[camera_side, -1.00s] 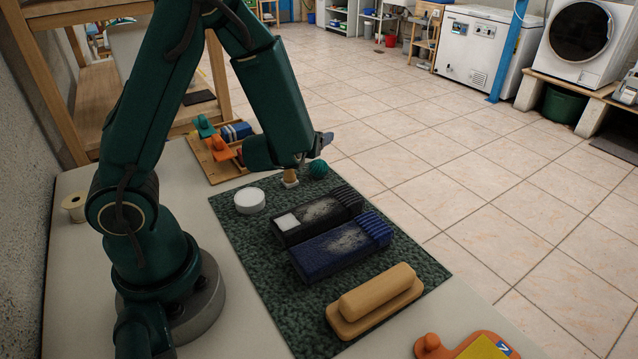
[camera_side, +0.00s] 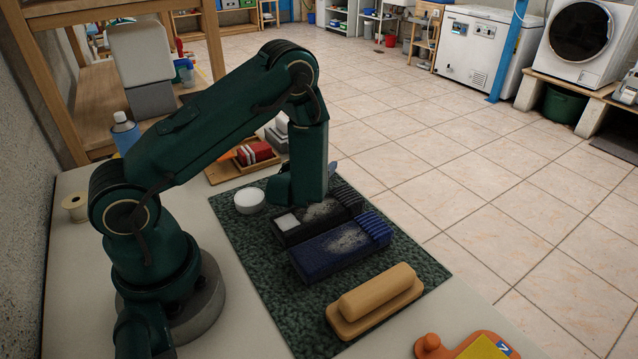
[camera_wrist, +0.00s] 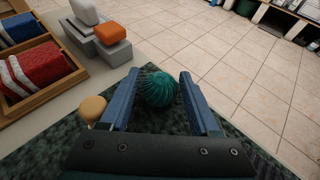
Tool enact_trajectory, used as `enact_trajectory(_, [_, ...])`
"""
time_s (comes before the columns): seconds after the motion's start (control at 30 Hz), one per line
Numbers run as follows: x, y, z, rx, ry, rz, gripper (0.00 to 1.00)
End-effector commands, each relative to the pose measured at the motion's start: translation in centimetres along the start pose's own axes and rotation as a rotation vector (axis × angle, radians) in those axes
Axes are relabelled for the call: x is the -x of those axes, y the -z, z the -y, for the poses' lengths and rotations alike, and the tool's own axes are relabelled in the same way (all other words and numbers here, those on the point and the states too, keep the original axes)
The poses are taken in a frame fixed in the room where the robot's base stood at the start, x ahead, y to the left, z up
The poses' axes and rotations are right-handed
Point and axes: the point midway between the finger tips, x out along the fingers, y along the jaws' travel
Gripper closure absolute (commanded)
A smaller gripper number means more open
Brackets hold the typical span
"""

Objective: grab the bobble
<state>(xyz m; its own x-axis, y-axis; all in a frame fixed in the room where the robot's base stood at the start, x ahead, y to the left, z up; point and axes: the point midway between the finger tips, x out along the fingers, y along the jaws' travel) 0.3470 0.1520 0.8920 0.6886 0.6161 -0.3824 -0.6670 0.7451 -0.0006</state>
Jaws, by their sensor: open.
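The bobble (camera_wrist: 160,88) is a teal ribbed ball on the dark green mat (camera_side: 268,275). In the wrist view it lies between the two blue fingers of my gripper (camera_wrist: 159,75), which is open, one finger on each side. I cannot tell whether either finger touches it. In the side view my arm hides the bobble and most of the gripper.
A pale wooden knob (camera_wrist: 92,108) stands close outside the left finger. Grey blocks (camera_wrist: 107,45) and a wooden tray (camera_wrist: 75,78) lie beyond.

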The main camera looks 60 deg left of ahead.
Motion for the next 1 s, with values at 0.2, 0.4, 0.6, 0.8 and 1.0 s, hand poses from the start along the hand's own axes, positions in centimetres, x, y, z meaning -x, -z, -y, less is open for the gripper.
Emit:
enact_trajectory(0.2, [-0.24,0.00,0.00,-0.002,0.000,0.000,0.37])
enact_trajectory(0.4, [-0.22,-0.01,0.00,-0.001,0.000,0.000,0.87])
enact_trajectory(0.6, [-0.21,-0.01,0.00,-0.001,0.000,0.000,1.00])
enact_trajectory(0.8, [-0.21,-0.03,-0.01,-0.001,0.000,0.000,1.00])
enact_trajectory(1.0, [-0.04,-0.54,0.03,0.001,0.000,0.001,1.00])
